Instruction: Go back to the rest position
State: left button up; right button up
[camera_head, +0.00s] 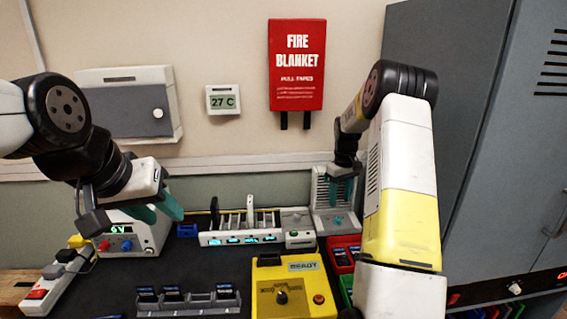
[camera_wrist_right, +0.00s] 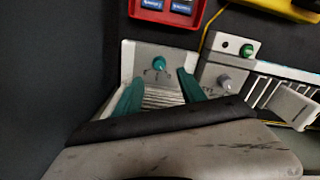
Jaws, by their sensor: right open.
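My left gripper (camera_head: 165,219) hangs at the left, above the dark mat and beside the white power supply (camera_head: 130,237). Its two teal fingers are apart, with nothing seen between them. My right gripper (camera_head: 341,204) is at the back, in front of the grey-white finned unit (camera_head: 320,188). In the right wrist view, the right gripper (camera_wrist_right: 160,88) has its teal fingers spread on either side of that unit's teal knob (camera_wrist_right: 159,63). Nothing is held between them, and the knob lies beyond the fingertips. Whether they touch the unit is unclear.
A yellow tester (camera_head: 290,299) stands front centre, near a phone rack (camera_head: 222,303). A red bin (camera_head: 332,261) holding phones is partly behind my right arm. A long white slotted fixture (camera_head: 243,238) stands at the back. A grey cabinet (camera_head: 480,150) bounds the right.

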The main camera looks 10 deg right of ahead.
jog(key=s+a+r+m+t, duration=0.1)
jog(key=s+a+r+t, duration=0.1)
jog(key=s+a+r, duration=0.6)
jog(key=s+a+r+m+t, duration=0.15)
jog(key=s+r, duration=0.45)
jog(key=r, duration=0.6)
jog(key=s+a+r+t+y, duration=0.1)
jog(key=s+a, duration=0.3)
jog(key=s, duration=0.5)
jog(key=s+a+r+t+y, duration=0.1)
jog(key=s+a, duration=0.3)
jog(key=s, duration=0.6)
jog(key=shift+s+r+m+t, duration=0.2)
jog(key=shift+r+m+t, duration=0.15)
jog(key=shift+m, duration=0.1)
